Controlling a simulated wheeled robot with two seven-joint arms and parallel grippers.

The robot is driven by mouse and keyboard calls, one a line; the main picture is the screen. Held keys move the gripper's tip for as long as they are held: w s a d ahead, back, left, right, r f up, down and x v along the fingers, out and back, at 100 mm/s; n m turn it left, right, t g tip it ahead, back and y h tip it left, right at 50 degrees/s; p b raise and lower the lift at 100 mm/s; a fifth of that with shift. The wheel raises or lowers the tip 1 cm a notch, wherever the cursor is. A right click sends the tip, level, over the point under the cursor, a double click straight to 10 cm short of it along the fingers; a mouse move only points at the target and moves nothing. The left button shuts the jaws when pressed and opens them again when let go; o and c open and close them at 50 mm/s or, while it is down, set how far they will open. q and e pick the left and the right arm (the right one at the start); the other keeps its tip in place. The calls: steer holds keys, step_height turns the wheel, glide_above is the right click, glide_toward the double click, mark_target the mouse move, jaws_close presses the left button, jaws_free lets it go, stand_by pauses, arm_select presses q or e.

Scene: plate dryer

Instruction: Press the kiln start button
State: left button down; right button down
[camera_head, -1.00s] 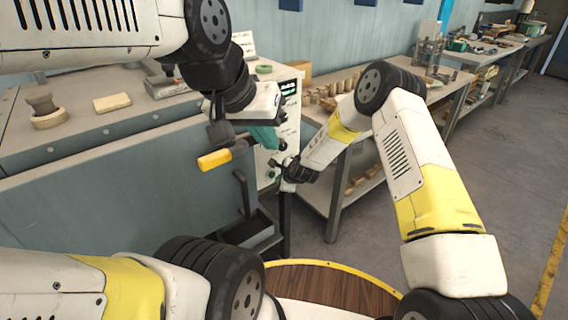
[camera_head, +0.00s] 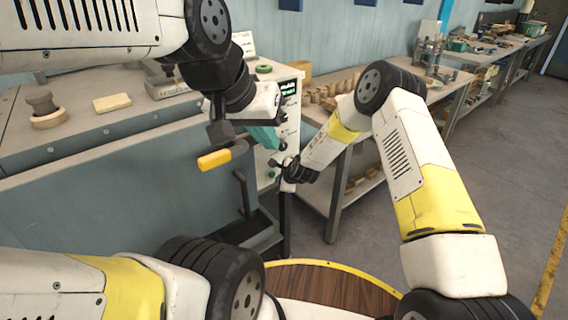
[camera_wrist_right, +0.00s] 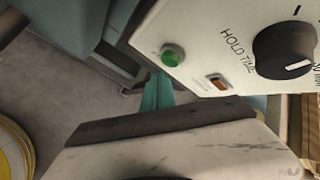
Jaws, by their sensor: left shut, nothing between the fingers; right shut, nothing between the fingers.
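The kiln start button looks to be the round green button (camera_wrist_right: 172,55) on the white control panel (camera_wrist_right: 192,28), large in the right wrist view. It also shows small and green in the head view (camera_head: 271,173). My right gripper (camera_wrist_right: 158,78) is shut and empty, its teal fingertips just below the button in the wrist picture; I cannot tell whether they touch. In the head view my right gripper (camera_head: 278,163) is at the panel's lower part, its fingers hard to make out. My left gripper (camera_head: 266,140) is shut and empty above it, in front of the panel.
An orange rocker switch (camera_wrist_right: 217,82) and a black HOLD TIME knob (camera_wrist_right: 284,50) are beside the button. A yellow handle (camera_head: 220,158) sticks out near my left gripper. A workbench (camera_head: 345,105) with wooden pieces stands right of the kiln. The floor (camera_head: 375,235) is clear there.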

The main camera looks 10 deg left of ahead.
steer(key=shift+w+a, duration=0.25)
steer(key=shift+a, duration=0.1)
steer(key=shift+w+a, duration=0.3)
steer(key=shift+a, duration=0.05)
stand_by(1.1)
stand_by(0.4)
steer(key=shift+s+d, duration=0.55)
steer(key=shift+d, duration=0.15)
steer(key=shift+s+d, duration=0.8)
steer(key=shift+d, duration=0.2)
steer(key=shift+s+d, duration=0.75)
steer(key=shift+d, duration=0.2)
